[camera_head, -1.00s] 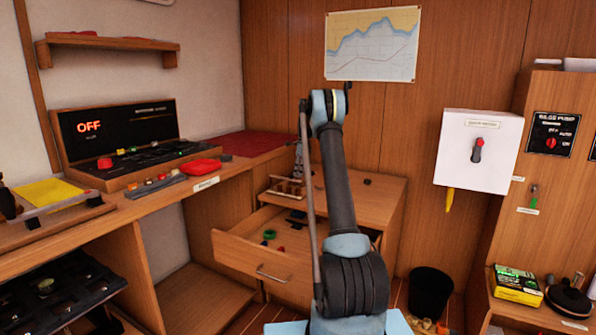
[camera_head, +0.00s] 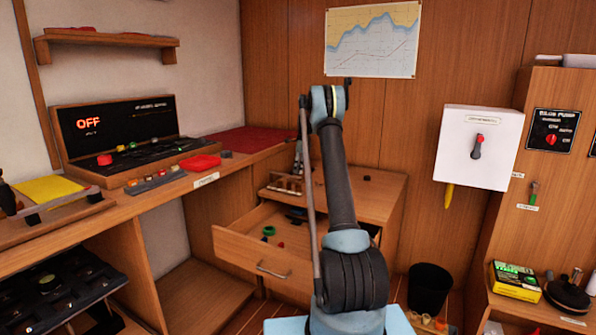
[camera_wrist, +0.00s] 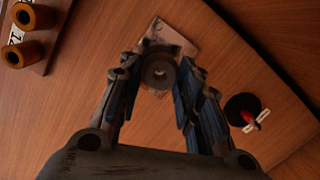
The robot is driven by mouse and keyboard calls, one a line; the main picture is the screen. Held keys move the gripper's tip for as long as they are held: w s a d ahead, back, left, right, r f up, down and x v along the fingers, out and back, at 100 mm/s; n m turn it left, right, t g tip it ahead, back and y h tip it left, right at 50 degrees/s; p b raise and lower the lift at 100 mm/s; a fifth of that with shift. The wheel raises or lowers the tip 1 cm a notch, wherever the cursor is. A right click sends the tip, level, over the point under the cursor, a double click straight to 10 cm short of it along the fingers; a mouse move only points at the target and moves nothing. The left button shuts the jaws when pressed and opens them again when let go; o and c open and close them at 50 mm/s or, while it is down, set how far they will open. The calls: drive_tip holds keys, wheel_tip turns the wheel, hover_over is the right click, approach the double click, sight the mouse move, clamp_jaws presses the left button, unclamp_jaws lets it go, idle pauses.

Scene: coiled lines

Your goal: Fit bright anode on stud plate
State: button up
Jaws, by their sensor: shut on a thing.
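The anode (camera_wrist: 158,73) is a round grey piece with a hole in its middle, seen in the wrist view. My gripper (camera_wrist: 163,64) is shut on it, with one finger on each side. The stud plate (camera_wrist: 178,38) is a pale square plate on the wooden top, just beyond and partly behind the anode. I cannot tell whether the anode touches the plate, and its stud is hidden. In the head view my arm hides the anode and the plate.
A wooden rack with brown cylinders (camera_wrist: 25,35) stands left in the wrist view. A dark round object with a red part (camera_wrist: 243,110) lies to the right. In the head view an open drawer (camera_head: 262,262) holds small parts below the top. A black bin (camera_head: 429,290) stands right.

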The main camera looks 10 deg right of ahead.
drive_tip(key=shift+f, duration=1.7)
drive_tip(key=o, duration=1.2)
drive_tip(key=shift+r, duration=2.95)
wheel_tip(320, 180, up, 12)
drive_tip(key=d, duration=0.1)
drive_tip(key=shift+s+d, duration=0.15)
drive_tip(key=shift+d, duration=0.2)
drive_tip(key=shift+s, duration=0.1)
